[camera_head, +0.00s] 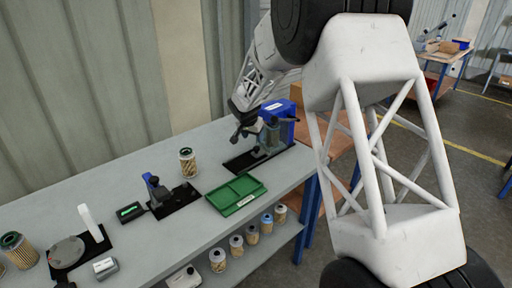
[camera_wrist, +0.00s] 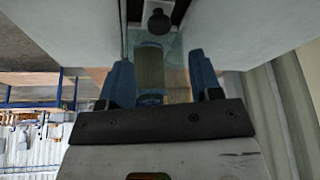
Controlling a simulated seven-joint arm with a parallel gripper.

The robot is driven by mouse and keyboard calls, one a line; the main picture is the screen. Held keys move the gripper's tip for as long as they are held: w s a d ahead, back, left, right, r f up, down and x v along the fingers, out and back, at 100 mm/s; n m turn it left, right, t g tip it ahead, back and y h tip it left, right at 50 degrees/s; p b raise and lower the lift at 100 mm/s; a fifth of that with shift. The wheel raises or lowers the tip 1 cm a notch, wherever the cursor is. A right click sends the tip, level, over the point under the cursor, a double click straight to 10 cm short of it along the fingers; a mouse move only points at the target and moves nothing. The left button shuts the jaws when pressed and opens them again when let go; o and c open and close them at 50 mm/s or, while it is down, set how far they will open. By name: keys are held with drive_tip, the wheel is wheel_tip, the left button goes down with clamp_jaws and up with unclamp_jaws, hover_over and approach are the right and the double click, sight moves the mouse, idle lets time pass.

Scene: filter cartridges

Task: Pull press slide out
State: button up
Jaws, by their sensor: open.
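The press (camera_head: 280,122) is a blue machine with a dark base and a translucent guard at the far end of the bench. A flat black slide (camera_head: 240,163) lies low at its front. In the wrist view a dark round knob (camera_wrist: 159,22) stands on the slide, ahead of my fingertips. My gripper (camera_head: 243,134) is at the press front, above the slide. In the wrist view my open gripper (camera_wrist: 160,72) has its two blue fingers apart. A cylindrical cartridge (camera_wrist: 150,68) shows between them, seemingly behind the clear guard; I cannot tell whether anything touches.
The grey bench (camera_head: 150,245) holds a green tray (camera_head: 236,194), a cartridge (camera_head: 188,163) and a small blue-and-black fixture (camera_head: 158,192). Several cartridges stand on the shelf below. A corrugated wall (camera_head: 110,80) runs behind the bench.

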sight(256, 147)
drive_tip(key=shift+f, duration=0.1)
drive_tip(key=shift+x, duration=3.8)
clamp_jaws()
